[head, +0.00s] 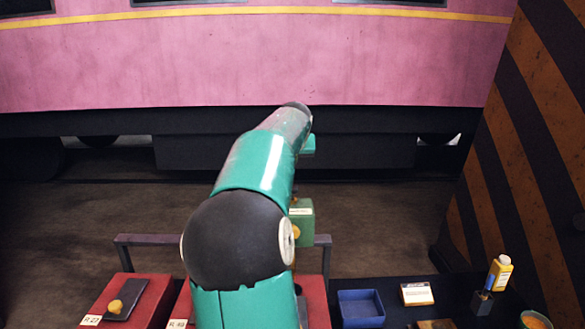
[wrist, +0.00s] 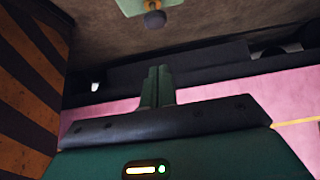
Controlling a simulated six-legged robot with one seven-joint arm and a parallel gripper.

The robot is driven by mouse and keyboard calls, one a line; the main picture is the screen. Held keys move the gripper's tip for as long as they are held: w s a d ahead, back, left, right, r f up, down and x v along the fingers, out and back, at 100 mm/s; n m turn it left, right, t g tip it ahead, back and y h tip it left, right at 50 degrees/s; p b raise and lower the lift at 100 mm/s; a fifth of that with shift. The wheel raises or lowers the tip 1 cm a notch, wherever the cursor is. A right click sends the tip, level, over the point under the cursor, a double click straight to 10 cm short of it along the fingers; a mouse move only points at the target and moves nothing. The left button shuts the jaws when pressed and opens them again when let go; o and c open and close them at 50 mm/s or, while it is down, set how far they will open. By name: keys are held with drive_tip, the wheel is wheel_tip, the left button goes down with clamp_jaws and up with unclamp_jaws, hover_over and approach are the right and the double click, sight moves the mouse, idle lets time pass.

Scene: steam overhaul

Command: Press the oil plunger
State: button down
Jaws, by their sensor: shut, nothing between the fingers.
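A green box (head: 301,211) with a white label and a yellow-orange knob stands behind my arm in the head view, partly hidden by it. It looks like the oil plunger's housing, but I cannot be sure. In the wrist view a pale green block (wrist: 140,4) with a dark round knob (wrist: 155,19) shows at the top edge, cut off by the frame. My gripper (wrist: 157,70) is shut and empty, its two fingers side by side. It is apart from the knob, with a gap of floor and dark underframe between them in the picture.
A pink coach (head: 250,60) with a yellow stripe fills the back. A striped pillar (head: 535,150) stands at right. Floor beyond is clear.

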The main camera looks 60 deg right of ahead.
drive_tip(key=x, duration=0.8)
drive_tip(key=shift+w+d+f, duration=0.1)
drive_tip(key=shift+f, duration=0.1)
wheel_tip(320, 180, down, 3)
drive_tip(key=shift+r, duration=0.25)
drive_tip(key=shift+f, duration=0.7)
drive_tip(key=shift+f, duration=1.6)
drive_tip(key=w+d+r+v, duration=0.1)
drive_tip(key=d+r+v, duration=0.1)
drive_tip(key=v, duration=1.1)
drive_tip(key=shift+r, duration=0.25)
